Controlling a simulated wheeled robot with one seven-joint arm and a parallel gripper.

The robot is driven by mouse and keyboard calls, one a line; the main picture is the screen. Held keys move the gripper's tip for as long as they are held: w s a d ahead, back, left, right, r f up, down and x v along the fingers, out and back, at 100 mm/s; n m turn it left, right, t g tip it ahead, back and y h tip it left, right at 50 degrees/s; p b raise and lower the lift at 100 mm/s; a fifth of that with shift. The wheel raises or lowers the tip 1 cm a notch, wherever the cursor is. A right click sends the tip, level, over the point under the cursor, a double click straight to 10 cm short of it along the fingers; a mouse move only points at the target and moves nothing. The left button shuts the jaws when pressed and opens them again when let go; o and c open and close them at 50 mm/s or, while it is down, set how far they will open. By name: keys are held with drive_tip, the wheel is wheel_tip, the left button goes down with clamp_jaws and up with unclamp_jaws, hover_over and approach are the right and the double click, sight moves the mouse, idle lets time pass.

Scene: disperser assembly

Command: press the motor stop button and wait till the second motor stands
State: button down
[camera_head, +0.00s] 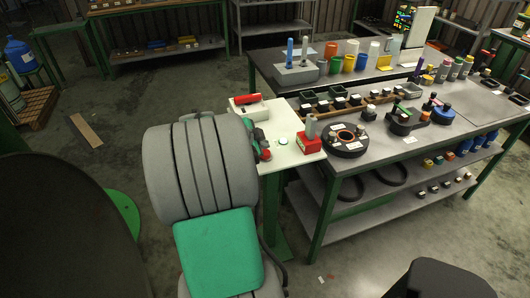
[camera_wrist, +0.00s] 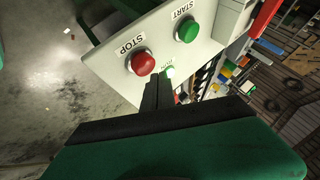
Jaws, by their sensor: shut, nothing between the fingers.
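The red STOP button (camera_wrist: 142,62) sits on a pale panel (camera_wrist: 112,70) in the wrist view, labelled STOP. The green START button (camera_wrist: 187,31) is above and to its right. A small lamp (camera_wrist: 170,72) marked with green lettering glows next to the fingertips. My gripper (camera_wrist: 159,84) is shut and empty, its black fingers ending just below and right of the red button in the picture. A gap shows between the tips and the button. I cannot make out which thing is the second motor.
Open floor lies left.

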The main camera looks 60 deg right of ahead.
drive_tip(key=shift+f+b, duration=0.5)
drive_tip(key=shift+b, duration=0.3)
drive_tip(key=shift+f+b, duration=0.85)
drive_tip(key=shift+b, duration=0.05)
idle(0.7)
idle(0.4)
drive_tip(key=shift+r+p, duration=0.55)
drive_tip(key=shift+r, duration=0.75)
drive_tip(key=shift+r+p, duration=0.95)
drive_tip(key=shift+r, duration=1.6)
